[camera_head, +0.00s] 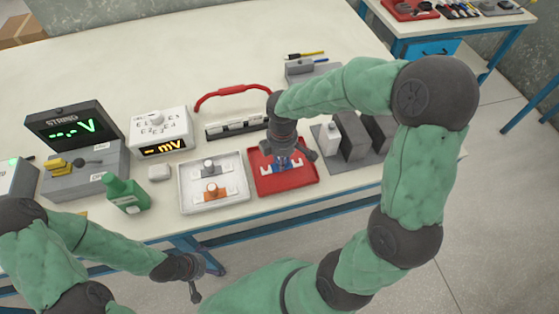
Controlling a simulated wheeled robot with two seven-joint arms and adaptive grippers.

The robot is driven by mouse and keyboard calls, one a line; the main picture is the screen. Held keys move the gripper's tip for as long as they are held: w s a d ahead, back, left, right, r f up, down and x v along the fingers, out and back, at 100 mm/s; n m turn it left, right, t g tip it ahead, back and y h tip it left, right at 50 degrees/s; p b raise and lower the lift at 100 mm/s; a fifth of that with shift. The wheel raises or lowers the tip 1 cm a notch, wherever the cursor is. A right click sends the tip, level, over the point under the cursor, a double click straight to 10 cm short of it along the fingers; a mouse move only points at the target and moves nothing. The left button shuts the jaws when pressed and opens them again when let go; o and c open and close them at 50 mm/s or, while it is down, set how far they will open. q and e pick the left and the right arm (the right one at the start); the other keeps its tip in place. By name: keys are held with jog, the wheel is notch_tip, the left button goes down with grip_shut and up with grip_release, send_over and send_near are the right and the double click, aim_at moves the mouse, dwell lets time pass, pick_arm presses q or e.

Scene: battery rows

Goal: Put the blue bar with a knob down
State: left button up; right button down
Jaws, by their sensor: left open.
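The blue bar (288,163) is in the red tray (299,184) on the table, among white holder pieces. Only part of it shows; its knob is hidden under my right gripper. My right gripper (286,156) points down right over the bar. I cannot tell whether its fingers grip the bar or are apart around it. My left gripper (198,281) is open and empty, in front of the table's near edge and low in the picture.
A grey block stand (351,143) is to the right. Behind are a red handle (232,89) and a mV meter (162,125). The table's back is clear.

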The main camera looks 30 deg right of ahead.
jog(key=shift+r, duration=0.15)
jog(key=c, duration=1)
grip_release()
jog(key=shift+f, duration=0.2)
jog(key=shift+r, duration=0.1)
notch_tip(320, 180, up, 12)
jog(key=p, duration=0.5)
jog(key=shift+r, duration=0.1)
